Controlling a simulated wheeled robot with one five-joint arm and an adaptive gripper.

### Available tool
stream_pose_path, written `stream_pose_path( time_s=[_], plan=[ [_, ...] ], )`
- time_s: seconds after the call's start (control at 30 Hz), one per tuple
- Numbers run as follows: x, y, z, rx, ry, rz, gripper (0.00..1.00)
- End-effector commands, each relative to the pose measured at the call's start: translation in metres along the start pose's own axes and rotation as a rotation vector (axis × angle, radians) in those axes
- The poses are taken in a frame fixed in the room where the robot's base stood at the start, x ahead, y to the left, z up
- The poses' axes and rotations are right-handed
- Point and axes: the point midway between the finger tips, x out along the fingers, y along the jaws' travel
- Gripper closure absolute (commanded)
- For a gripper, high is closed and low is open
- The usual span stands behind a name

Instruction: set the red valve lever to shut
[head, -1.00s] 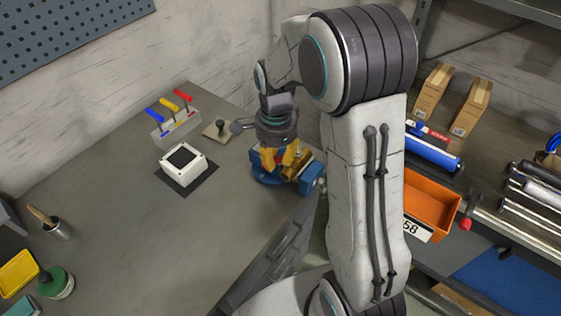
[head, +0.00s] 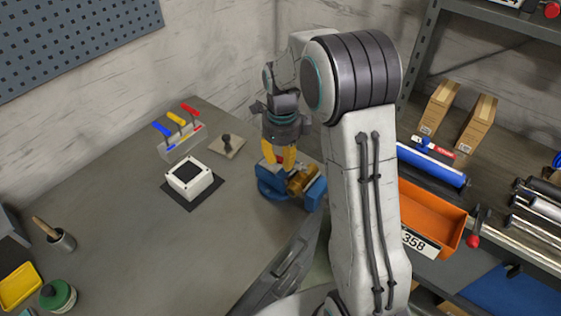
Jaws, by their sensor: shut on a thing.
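A brass valve body (head: 303,181) sits in a blue vise (head: 272,187) at the table's right corner. My gripper (head: 280,160) points down over the left part of the valve. Its yellow fingers are shut on the red valve lever (head: 281,159). Only a small red patch of the lever shows between the fingers. The rest is hidden, so I cannot tell its exact angle.
A rack (head: 183,140) with blue, yellow and red handles stands at the back. A white box with a black top (head: 190,178) and a beige plate with a dark knob (head: 227,145) lie left of the vise. An orange bin (head: 432,215) is on the right shelf. The table's middle is clear.

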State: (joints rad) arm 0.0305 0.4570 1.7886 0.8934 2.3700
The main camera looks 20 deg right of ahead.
Motion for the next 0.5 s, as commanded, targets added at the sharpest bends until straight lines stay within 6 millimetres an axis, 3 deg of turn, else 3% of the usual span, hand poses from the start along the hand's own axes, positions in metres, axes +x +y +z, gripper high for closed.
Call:
stream_pose_path(
  time_s=[0.5],
  plan=[
    [0.0056, -0.0081, -0.0033, 0.176, 0.013, 0.011, 1.00]
  ],
)
